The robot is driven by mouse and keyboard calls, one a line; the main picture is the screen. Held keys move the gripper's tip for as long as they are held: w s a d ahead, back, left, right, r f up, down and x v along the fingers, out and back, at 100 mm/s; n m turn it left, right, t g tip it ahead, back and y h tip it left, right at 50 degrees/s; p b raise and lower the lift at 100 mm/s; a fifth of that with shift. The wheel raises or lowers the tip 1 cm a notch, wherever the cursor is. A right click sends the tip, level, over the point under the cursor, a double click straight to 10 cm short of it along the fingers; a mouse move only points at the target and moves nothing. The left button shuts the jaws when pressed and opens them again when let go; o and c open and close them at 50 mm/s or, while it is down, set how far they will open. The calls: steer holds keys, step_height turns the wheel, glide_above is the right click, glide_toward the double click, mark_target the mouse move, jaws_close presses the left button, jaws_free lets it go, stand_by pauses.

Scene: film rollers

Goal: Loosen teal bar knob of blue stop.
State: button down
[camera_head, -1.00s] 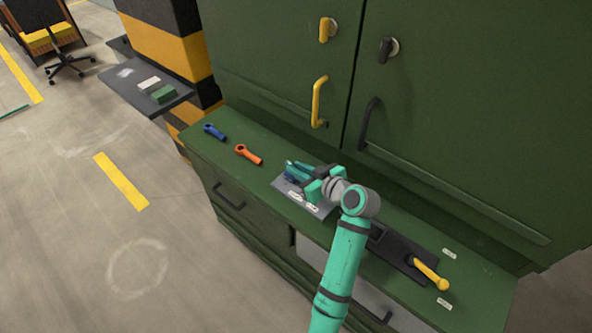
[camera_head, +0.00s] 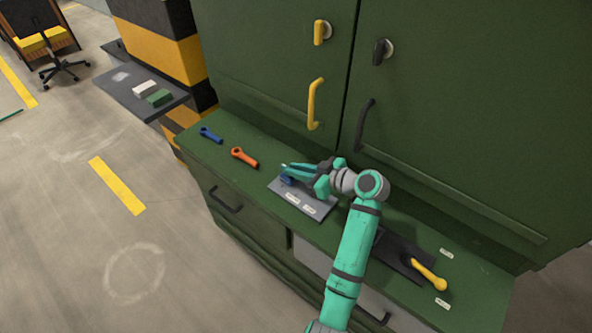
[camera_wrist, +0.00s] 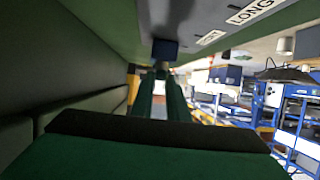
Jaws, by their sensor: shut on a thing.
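The blue stop (camera_head: 287,181) sits on a grey plate (camera_head: 318,212) with white labels on the green bench top. In the wrist view the blue stop (camera_wrist: 165,48) is just beyond my fingertips. My gripper (camera_head: 291,170) reaches in from the right, its teal fingers at the stop. In the wrist view its two fingers (camera_wrist: 161,80) are close together, shut on the teal bar knob. The knob is mostly hidden between the fingers and I cannot make out its angle.
A blue wrench-like tool (camera_head: 210,135) and an orange one (camera_head: 244,156) lie left of the plate. A yellow-handled lever (camera_head: 428,275) is on a dark base at right. The green cabinet doors (camera_head: 440,130) rise close behind.

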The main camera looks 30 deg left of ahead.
steer(key=c, duration=1.7)
jaws_free()
steer(key=shift+f, duration=0.1)
steer(key=v, duration=1)
steer(key=shift+s+d+r, duration=0.15)
steer(key=shift+d+r, duration=0.1)
steer(key=shift+d, duration=0.1)
